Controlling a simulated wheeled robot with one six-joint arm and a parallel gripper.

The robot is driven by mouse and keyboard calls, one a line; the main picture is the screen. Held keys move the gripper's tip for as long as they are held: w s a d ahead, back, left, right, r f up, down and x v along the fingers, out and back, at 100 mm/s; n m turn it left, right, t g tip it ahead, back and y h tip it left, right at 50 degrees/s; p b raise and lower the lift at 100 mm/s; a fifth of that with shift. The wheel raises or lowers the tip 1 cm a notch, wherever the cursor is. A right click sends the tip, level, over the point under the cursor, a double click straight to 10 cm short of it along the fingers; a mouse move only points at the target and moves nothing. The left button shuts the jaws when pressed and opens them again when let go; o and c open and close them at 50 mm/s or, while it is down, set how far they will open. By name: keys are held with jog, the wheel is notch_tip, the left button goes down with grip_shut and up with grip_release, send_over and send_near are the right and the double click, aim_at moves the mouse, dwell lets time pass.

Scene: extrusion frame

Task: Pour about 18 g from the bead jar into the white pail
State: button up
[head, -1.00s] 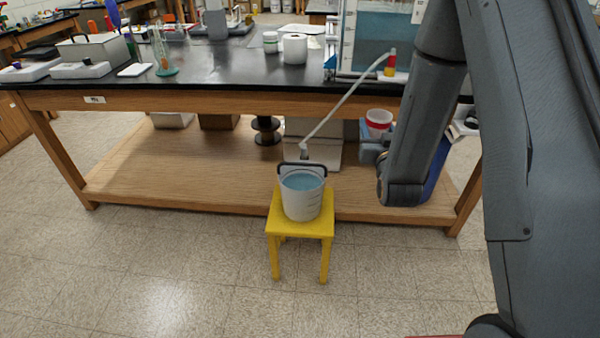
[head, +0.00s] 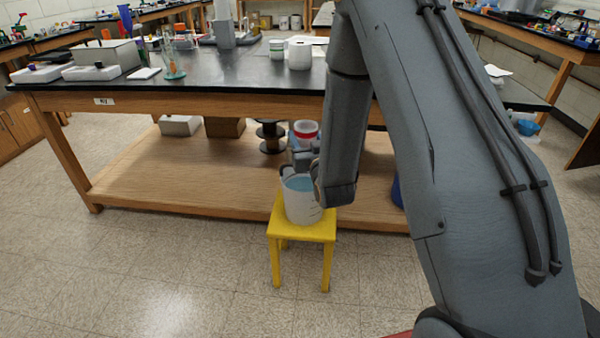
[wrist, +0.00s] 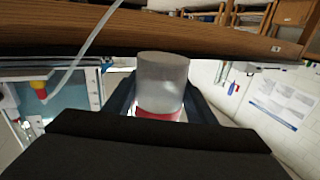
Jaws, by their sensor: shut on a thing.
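The bead jar (head: 305,130), whitish with a red band near its top, is held above and behind the pail in the head view. It also fills the middle of the wrist view (wrist: 163,82), red band low in that picture. My gripper (head: 303,156) is shut on the jar, with dark fingers on both sides of it in the wrist view (wrist: 160,103). The white pail (head: 302,206) stands upright on a yellow stool, with blue content inside. My arm covers the pail's right edge. The jar looks about upright in the head view; its beads cannot be made out.
The yellow stool (head: 316,233) stands before the wooden bench (head: 180,103). A dark spool (head: 270,136) and boxes sit on its lower shelf. A tank (wrist: 78,92) and a pale tube (wrist: 82,58) show in the wrist view. Floor in front is clear.

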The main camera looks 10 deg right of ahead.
jog(key=w+a+f+n+y+b, duration=0.1)
jog(key=w+a+f+b, duration=0.3)
jog(key=w+f+b, duration=0.2)
jog(key=w+a+f+n+y+b, duration=0.1)
jog(key=w+a+f+b, duration=0.3)
jog(key=f, duration=0.5)
jog(key=w+y+b, duration=0.1)
jog(key=w+b, duration=0.1)
jog(key=b, duration=0.1)
jog(key=shift+w, duration=0.2)
jog(key=shift+d, duration=0.1)
jog(key=d+r+m+t+h+b, duration=0.1)
jog(key=d+m, duration=0.5)
jog(key=m, duration=1)
jog(key=shift+w+r+m, duration=0.3)
jog(key=shift+r, duration=0.3)
